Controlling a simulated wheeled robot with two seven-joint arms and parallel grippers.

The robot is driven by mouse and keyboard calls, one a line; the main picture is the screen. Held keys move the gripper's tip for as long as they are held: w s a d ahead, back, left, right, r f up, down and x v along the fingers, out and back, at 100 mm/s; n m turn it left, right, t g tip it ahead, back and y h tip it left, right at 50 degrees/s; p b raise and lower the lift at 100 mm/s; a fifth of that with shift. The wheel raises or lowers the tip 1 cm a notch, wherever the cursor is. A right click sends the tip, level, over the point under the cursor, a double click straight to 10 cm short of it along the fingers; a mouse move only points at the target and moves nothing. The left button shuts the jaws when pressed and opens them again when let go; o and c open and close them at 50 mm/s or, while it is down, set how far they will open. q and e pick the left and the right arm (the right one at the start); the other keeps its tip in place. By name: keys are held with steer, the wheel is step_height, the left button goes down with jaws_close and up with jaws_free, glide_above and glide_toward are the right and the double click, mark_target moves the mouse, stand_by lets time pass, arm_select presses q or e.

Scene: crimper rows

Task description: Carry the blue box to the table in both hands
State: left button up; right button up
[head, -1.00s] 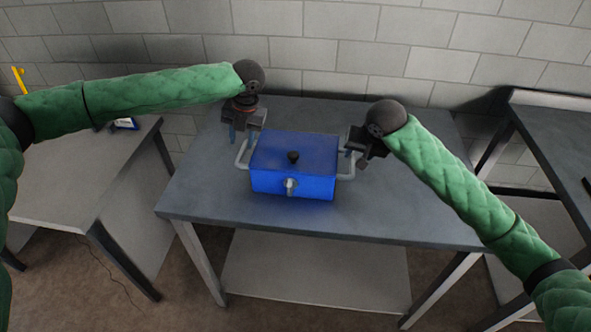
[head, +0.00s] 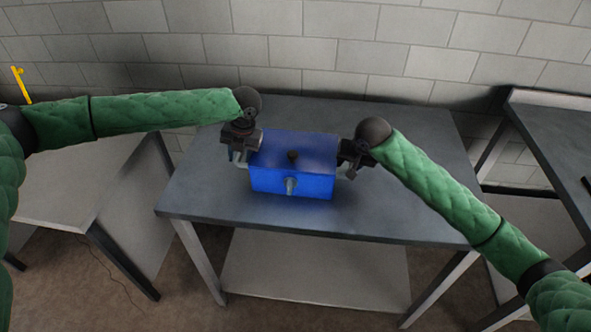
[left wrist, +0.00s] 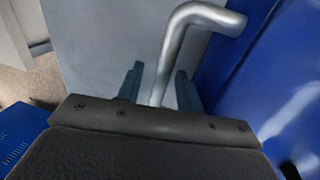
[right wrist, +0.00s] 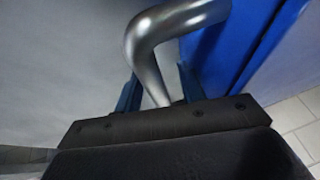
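The blue box (head: 290,180) stands upright on the dark grey table (head: 400,205) in the middle of the head view. It has a black knob on its lid, a grey spout in front and a grey bent handle on each side. My left gripper (head: 238,156) is at the left handle; in the left wrist view the handle (left wrist: 170,60) stands between its open fingers. My right gripper (head: 347,160) is at the right handle; in the right wrist view that handle (right wrist: 148,58) passes between its fingers, which stand apart with gaps beside it.
A lighter grey table (head: 60,200) stands at the left and another dark table (head: 560,135) at the right. A block wall (head: 300,45) runs behind. The table top around the box is clear.

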arm_select(q)
jaws_close()
arm_select(e)
jaws_close()
arm_select(q)
steer(key=shift+r, duration=0.1)
arm_select(e)
steer(key=shift+r, duration=0.15)
stand_by(0.8)
